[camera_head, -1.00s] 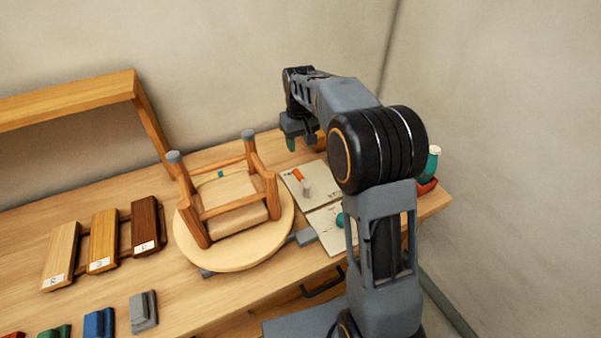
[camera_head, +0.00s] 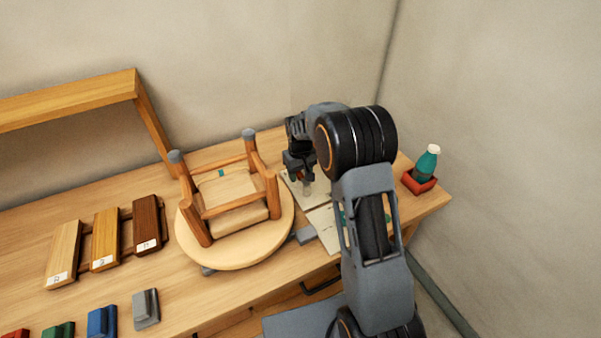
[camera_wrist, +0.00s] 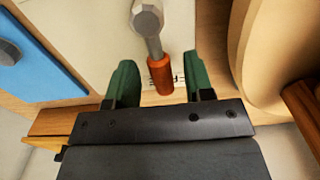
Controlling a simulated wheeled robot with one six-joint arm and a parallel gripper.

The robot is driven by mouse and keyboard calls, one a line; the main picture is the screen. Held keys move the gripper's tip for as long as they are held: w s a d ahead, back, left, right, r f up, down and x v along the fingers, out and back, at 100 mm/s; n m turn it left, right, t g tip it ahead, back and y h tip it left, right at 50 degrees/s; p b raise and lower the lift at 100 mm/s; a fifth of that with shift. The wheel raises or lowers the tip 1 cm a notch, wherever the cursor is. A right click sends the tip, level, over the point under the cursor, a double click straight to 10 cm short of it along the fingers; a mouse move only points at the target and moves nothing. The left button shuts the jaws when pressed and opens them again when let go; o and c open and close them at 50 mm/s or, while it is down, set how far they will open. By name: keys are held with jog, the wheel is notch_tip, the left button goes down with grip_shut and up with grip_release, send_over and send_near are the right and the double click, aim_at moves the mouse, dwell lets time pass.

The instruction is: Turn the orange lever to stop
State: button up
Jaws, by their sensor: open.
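The orange lever shows in the wrist view as an orange grip (camera_wrist: 161,74) on a grey metal arm and pivot (camera_wrist: 148,20). It stands on a pale panel (camera_wrist: 85,45) with small dark markings by the grip. My gripper (camera_wrist: 162,80) is open, with one green finger on each side of the orange grip and a gap on both sides. In the head view my gripper (camera_head: 299,172) is over the panel and hides most of the lever. The lettering is too small to read.
An upturned wooden stool (camera_head: 235,205) on a round base stands just left of the panel. A teal bottle (camera_head: 427,162) sits in a red tray (camera_head: 418,182) at the right end of the bench. Wood samples (camera_head: 105,238) lie far left.

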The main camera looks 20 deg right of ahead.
jog(key=shift+f, duration=0.1)
jog(key=shift+c, duration=0.3)
grip_shut()
